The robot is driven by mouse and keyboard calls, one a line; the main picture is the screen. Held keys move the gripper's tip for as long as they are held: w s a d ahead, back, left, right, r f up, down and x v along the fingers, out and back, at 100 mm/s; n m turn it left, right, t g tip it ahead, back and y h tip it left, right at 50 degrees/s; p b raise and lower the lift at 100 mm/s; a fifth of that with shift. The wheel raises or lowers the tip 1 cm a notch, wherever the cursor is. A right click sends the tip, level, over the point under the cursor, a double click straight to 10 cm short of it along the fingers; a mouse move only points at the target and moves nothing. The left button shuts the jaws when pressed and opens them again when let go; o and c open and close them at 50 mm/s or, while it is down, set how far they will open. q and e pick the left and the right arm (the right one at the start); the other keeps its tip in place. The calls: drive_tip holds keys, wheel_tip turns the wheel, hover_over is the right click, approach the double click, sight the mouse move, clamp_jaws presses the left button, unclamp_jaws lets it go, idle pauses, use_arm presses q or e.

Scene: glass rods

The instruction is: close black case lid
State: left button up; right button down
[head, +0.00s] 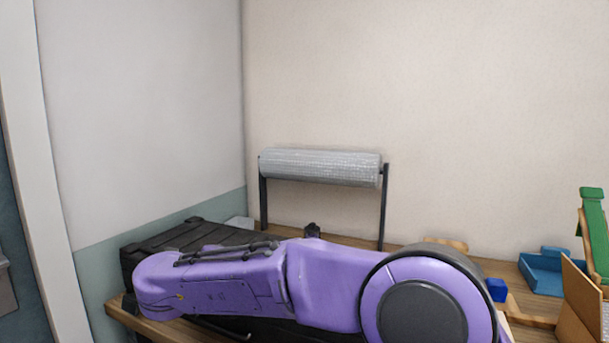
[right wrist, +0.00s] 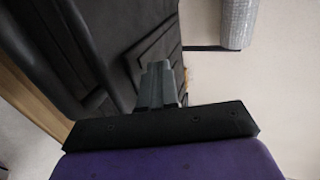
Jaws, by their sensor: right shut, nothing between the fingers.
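The black case (head: 185,238) lies on the wooden table at the left, behind my right arm. Its ribbed dark top part shows above the arm, and more black surface shows below it. My arm hides much of the case, so the lid's angle is hard to tell. In the right wrist view, dark panelled case surfaces (right wrist: 112,38) and a rounded black rim (right wrist: 75,45) fill the left and middle. My right gripper (right wrist: 160,75) is shut and empty, in front of the panelled part; contact cannot be told. My left gripper is in neither view.
A bubble-wrap roll (head: 320,167) hangs on a black stand behind the case, against the wall. At the right are a blue tray (head: 545,272), a blue block (head: 496,290), a cardboard box (head: 582,300) and a green item (head: 594,230). A side wall borders the case on the left.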

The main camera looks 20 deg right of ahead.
drive_tip(key=f, duration=0.1)
drive_tip(key=f+b, duration=0.1)
drive_tip(key=f, duration=0.1)
drive_tip(key=shift+s+a+f, duration=0.25)
drive_tip(key=shift+a, duration=0.05)
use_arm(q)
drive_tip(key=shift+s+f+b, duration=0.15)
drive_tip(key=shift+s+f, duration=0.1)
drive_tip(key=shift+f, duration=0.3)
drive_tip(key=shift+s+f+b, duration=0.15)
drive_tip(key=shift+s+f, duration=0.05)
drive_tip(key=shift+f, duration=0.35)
use_arm(e)
drive_tip(key=shift+s+a+f, duration=0.1)
drive_tip(key=shift+f, duration=0.1)
